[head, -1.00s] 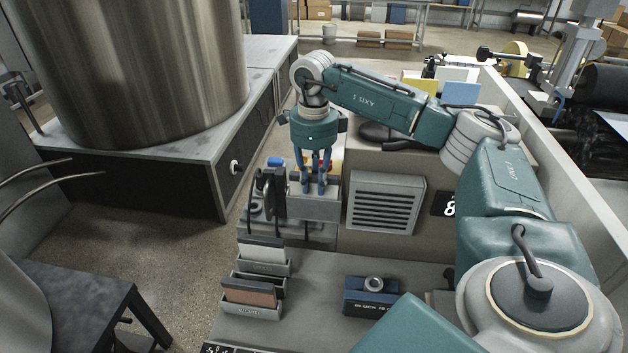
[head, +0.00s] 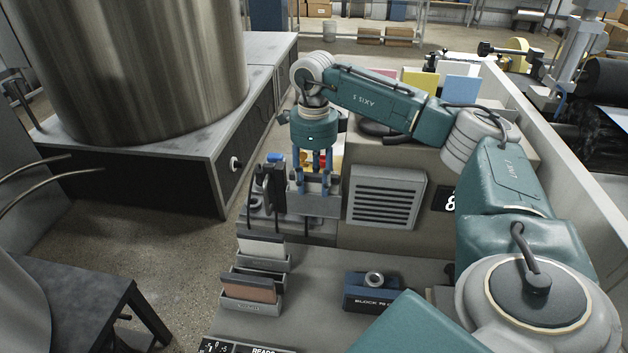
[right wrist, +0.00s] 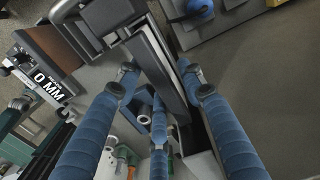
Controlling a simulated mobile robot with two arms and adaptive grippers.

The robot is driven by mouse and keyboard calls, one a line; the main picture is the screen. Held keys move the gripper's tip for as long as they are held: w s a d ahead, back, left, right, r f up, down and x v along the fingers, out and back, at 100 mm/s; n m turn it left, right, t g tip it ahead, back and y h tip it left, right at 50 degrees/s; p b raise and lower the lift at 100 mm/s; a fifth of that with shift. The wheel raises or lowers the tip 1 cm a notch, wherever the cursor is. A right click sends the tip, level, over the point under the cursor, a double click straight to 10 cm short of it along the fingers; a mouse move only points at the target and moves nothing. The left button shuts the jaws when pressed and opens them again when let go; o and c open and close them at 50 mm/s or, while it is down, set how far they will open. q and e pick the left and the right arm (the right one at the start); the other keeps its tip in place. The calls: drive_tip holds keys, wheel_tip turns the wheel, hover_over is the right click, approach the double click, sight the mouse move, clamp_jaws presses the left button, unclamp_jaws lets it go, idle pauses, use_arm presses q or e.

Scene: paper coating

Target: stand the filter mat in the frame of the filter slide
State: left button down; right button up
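My right gripper (head: 313,185) hangs down from its wrist at the left end of a grey vented box. Its blue fingers stand apart in the right wrist view (right wrist: 158,85), with no thing clearly gripped between them. A dark upright slab or frame (head: 272,188) stands just left of the fingers; it may be the filter slide, but I cannot tell. In the right wrist view a long dark grey bar (right wrist: 160,65) runs past the fingertips, and its contact with them is unclear. A white pad (head: 262,247) and a brown pad (head: 249,289) stand in grey holders in front. I cannot single out the filter mat. My left gripper is not visible.
The vented box (head: 385,200) stands behind the worktop. A blue block (head: 370,293) with a ring on top lies in the middle of the grey worktop (head: 330,265). A large metal drum (head: 145,70) stands at the left. Coloured cards (head: 460,90) stand behind my right arm.

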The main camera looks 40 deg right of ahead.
drive_tip(key=shift+r, duration=0.2)
wheel_tip(320, 180, up, 12)
drive_tip(key=shift+f, duration=0.2)
idle(0.3)
idle(0.4)
